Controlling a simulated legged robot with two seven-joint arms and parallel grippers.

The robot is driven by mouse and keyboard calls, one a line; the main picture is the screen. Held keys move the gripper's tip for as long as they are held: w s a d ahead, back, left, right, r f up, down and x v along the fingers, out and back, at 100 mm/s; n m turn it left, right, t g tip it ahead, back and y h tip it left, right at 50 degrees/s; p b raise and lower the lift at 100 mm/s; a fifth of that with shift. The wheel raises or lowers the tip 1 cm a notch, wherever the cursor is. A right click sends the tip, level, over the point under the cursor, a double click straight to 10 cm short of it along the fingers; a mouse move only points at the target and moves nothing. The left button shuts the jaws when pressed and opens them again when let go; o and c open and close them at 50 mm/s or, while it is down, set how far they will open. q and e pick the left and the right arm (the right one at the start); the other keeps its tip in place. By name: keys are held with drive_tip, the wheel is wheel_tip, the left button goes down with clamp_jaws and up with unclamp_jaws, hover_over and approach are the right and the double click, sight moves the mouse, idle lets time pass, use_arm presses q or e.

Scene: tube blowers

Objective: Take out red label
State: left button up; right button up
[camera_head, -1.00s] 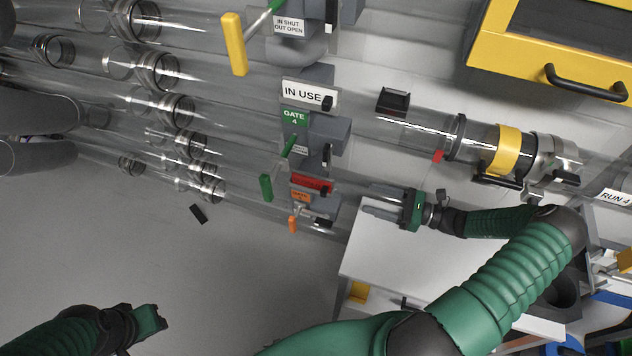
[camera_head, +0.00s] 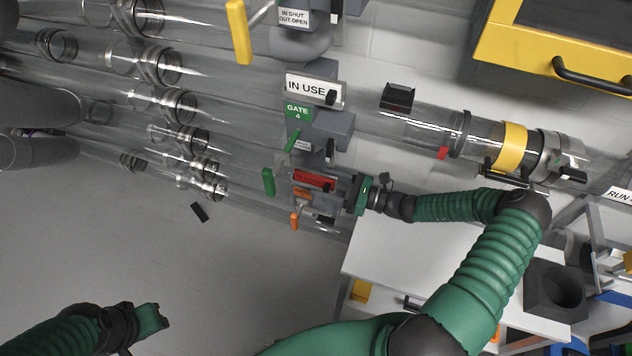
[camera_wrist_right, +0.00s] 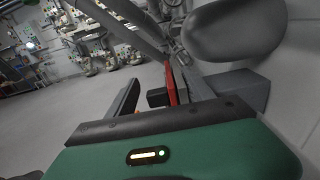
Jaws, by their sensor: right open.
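The red label (camera_head: 314,180) sits in a holder on the dark block below the green GATE 4 plate (camera_head: 298,112), just above an orange tag and lever. My right gripper (camera_head: 335,193) has its fingers pointing left at this block, right beside the label. In the right wrist view the red label (camera_wrist_right: 172,84) shows edge-on between the two open fingers of my right gripper (camera_wrist_right: 165,92), nearer the right finger. I cannot tell whether a finger touches it. My left gripper (camera_head: 150,320) is low at the left, far from the label; its jaws are unclear.
A white IN USE sign (camera_head: 314,90) is above the GATE 4 plate. Clear tubes run across behind. A white table (camera_head: 400,255) lies below my right arm. A yellow cabinet (camera_head: 520,45) is upper right.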

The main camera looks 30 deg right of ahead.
clamp_jaws()
idle(0.3)
